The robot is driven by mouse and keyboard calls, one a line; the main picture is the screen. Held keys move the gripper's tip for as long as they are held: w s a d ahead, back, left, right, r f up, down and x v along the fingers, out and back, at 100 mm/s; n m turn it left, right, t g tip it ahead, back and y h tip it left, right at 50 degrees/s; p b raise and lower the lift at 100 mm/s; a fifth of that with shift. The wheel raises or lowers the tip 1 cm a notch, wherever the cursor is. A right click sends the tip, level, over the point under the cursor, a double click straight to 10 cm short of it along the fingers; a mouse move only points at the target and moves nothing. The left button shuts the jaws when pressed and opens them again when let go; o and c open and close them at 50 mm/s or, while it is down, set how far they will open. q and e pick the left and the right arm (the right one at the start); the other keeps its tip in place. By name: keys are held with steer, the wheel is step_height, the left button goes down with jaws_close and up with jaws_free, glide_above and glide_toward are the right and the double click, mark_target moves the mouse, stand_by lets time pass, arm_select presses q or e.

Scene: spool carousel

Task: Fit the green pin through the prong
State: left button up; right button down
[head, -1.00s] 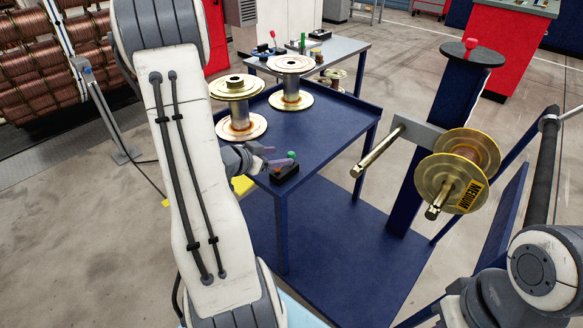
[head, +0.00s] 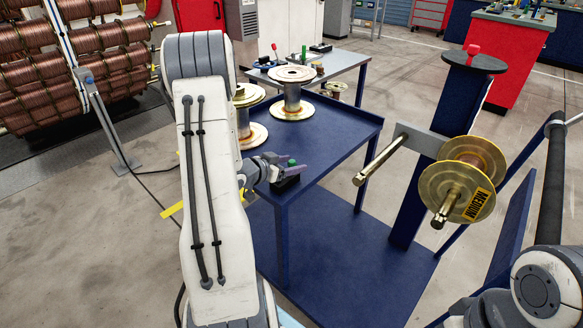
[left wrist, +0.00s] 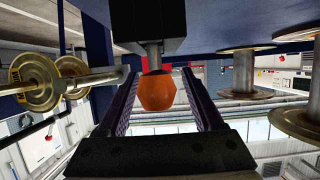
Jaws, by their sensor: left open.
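A green-topped pin (head: 291,162) stands in a small black block (head: 287,184) at the near edge of the blue table. My left gripper (head: 298,168) is at this block, its jaws open. In the left wrist view, an orange knob (left wrist: 157,92) on a metal shank sits between the open fingers (left wrist: 160,76), apart from both. The green pin does not show there. A bare metal prong (head: 378,161) sticks out from the blue post (head: 428,185); a second prong (head: 447,208) carries a gold spool (head: 476,158) marked MEDIUM. My right gripper is out of view.
Two upright spools stand on the blue table (head: 340,137), one (head: 292,92) clear and one (head: 250,135) partly behind my left arm. A grey table (head: 345,65) behind holds small parts.

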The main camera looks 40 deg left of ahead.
arm_select(q)
steer(key=shift+w, duration=0.2)
jaws_close()
steer(key=shift+r, duration=0.1)
